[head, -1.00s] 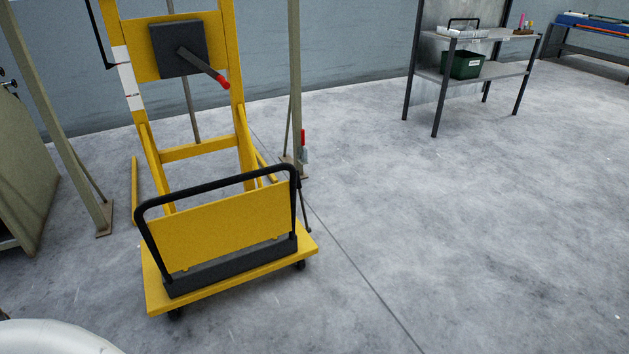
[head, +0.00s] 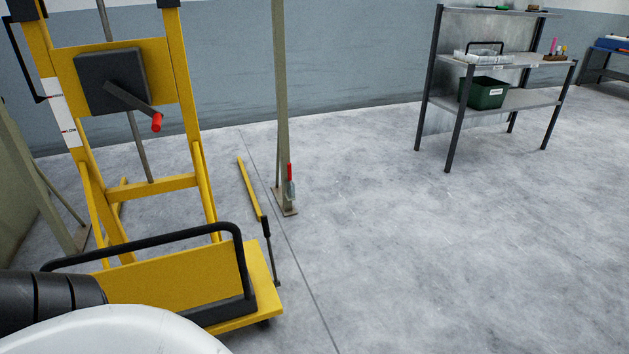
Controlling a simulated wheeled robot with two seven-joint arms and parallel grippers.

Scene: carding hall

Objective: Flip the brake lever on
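A yellow hand-cranked lift (head: 190,278) stands at the left on a low wheeled base. A small red-handled lever (head: 290,173) is also mounted low on a grey-green post behind the lift. Neither gripper is in view. Part of my arm and a white part of my body fill the bottom left and hide part of the lift's base.
The lift has a crank with a red knob (head: 156,122) and a black push bar (head: 150,245). The post (head: 281,90) stands just behind. A metal shelf table (head: 520,102) with a green bin (head: 484,94) stands at the back right. The floor at the right is clear.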

